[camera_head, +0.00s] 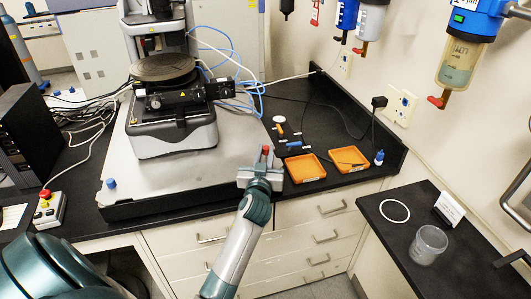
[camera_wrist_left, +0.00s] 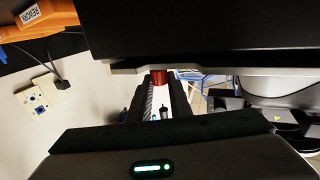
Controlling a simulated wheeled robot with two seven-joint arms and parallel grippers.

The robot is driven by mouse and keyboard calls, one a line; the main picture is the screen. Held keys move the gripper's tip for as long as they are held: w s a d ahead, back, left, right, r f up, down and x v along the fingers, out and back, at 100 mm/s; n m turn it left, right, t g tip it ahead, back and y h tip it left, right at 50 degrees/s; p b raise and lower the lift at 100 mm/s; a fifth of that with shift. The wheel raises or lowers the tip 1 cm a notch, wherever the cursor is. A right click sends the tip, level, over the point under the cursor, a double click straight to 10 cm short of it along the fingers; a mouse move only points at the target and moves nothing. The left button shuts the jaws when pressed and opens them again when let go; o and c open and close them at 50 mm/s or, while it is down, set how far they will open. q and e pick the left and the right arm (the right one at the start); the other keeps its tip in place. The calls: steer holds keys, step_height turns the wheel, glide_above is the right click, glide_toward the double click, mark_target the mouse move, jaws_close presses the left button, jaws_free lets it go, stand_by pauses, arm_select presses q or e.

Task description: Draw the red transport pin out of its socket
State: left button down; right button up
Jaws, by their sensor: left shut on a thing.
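The red transport pin (camera_head: 265,150) shows as a small red tip above my left gripper (camera_head: 262,174), at the right front corner of the profiler's grey base plate (camera_head: 175,175). In the left wrist view the red pin (camera_wrist_left: 159,76) shows at the far end of the gap between the dark fingers of my left gripper (camera_wrist_left: 160,100). This gripper is shut on the pin. The socket is hidden behind the gripper, so I cannot tell how far the pin sits in it. My right gripper is not in view.
Two orange trays (camera_head: 304,168) lie just right of my gripper, with small parts behind them. The stylus profiler (camera_head: 170,95) stands on the plate at left. A blue knob (camera_head: 111,183) is at the plate's left front corner. The wall is at right.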

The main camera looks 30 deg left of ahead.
arm_select(q)
steer(key=shift+r+p, duration=1.4)
steer(key=shift+r, duration=0.45)
steer(key=shift+r, duration=0.1)
step_height(320, 180, up, 5)
steer(key=p, duration=0.4)
